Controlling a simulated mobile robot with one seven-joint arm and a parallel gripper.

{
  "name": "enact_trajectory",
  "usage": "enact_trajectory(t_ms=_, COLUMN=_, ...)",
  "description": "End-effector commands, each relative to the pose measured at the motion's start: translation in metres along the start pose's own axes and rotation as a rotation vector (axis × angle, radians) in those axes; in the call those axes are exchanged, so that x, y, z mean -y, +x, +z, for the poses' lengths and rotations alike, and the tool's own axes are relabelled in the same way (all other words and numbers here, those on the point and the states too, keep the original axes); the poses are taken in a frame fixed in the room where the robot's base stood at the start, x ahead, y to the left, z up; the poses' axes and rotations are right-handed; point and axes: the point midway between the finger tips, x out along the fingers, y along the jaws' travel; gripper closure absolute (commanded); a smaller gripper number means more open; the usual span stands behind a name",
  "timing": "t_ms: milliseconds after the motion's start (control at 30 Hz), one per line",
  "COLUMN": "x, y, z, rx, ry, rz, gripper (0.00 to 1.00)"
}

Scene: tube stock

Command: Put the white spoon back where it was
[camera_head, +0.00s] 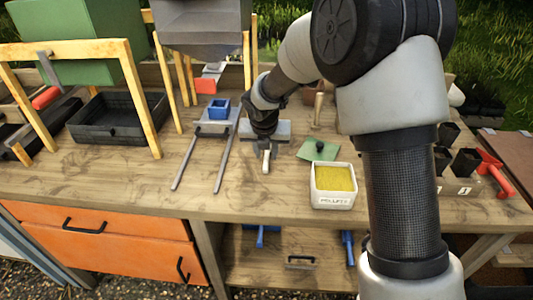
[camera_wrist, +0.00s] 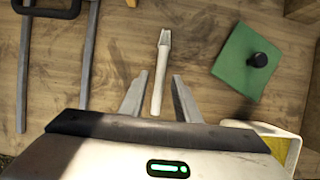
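The white spoon (camera_head: 266,163) lies on the wooden bench top just below my gripper (camera_head: 265,148) in the head view. In the wrist view the spoon (camera_wrist: 163,50) points away from me, its notched end at the top. My gripper (camera_wrist: 159,76) is open. Its two fingers are on either side of the spoon's handle, with a gap on both sides. I cannot tell how high the fingertips are above the bench. The wrist housing hides the bench nearest to me.
A white box of yellow pellets (camera_head: 333,197) and a green square with a black knob (camera_head: 319,148) stand to the right. Two grey rails (camera_head: 222,165) lie to the left, with a small blue box (camera_head: 219,109) behind. The bench in front is clear.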

Motion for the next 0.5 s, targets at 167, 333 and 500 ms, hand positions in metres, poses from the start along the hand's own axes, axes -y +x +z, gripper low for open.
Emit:
enact_trajectory(t_ms=167, x=0.001, y=-0.042, z=0.003, rx=0.004, ry=0.002, rz=0.001, gripper=0.71)
enact_trajectory(t_ms=333, x=0.001, y=-0.077, z=0.002, rx=0.004, ry=0.0, rz=0.0, gripper=0.71)
enact_trajectory(t_ms=500, x=0.001, y=-0.1, z=0.001, rx=0.001, ry=0.002, rz=0.0, gripper=0.71)
